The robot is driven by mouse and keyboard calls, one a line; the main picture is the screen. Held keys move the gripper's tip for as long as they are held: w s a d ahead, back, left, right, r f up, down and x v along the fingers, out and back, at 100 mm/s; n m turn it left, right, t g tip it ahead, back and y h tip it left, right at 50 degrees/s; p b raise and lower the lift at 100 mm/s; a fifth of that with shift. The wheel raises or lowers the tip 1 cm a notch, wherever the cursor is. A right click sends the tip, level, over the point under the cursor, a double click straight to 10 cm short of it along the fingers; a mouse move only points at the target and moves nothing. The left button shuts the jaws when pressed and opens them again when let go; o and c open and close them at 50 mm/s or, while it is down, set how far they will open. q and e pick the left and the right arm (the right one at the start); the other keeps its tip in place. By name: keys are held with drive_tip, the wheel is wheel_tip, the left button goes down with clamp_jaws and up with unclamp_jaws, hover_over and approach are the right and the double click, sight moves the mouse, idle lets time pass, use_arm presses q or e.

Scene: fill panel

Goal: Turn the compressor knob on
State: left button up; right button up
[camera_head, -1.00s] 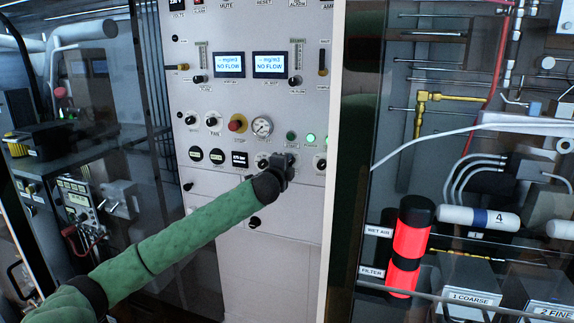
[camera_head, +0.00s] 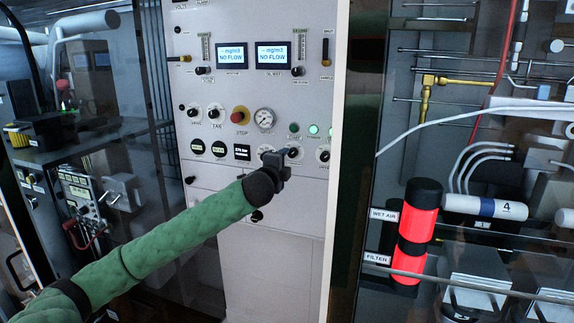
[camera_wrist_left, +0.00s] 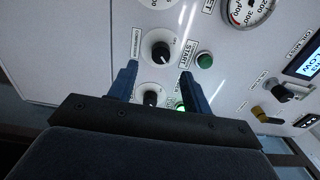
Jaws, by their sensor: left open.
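The panel has a row of black knobs on round white dials. In the left wrist view, one knob (camera_wrist_left: 160,51) lies just beyond my fingertips, next to a dark green button (camera_wrist_left: 204,60) marked START. A label beside this knob seems to read compressor, but it is blurred. My left gripper (camera_wrist_left: 158,75) is open and empty, its two blue fingers pointing at the panel. A second knob (camera_wrist_left: 151,98) shows between the fingers. In the head view, my left gripper (camera_head: 287,157) is in front of the knob row and largely hides the middle knob. My right gripper is not in view.
A red stop button (camera_head: 239,115) and a gauge (camera_head: 264,119) are above the knobs. A lit green button (camera_head: 314,130) is at the right. A glass-fronted cabinet with a red and black cylinder (camera_head: 421,210) stands to the right.

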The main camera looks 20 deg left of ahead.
use_arm(q)
drive_tip(key=shift+s, duration=0.75)
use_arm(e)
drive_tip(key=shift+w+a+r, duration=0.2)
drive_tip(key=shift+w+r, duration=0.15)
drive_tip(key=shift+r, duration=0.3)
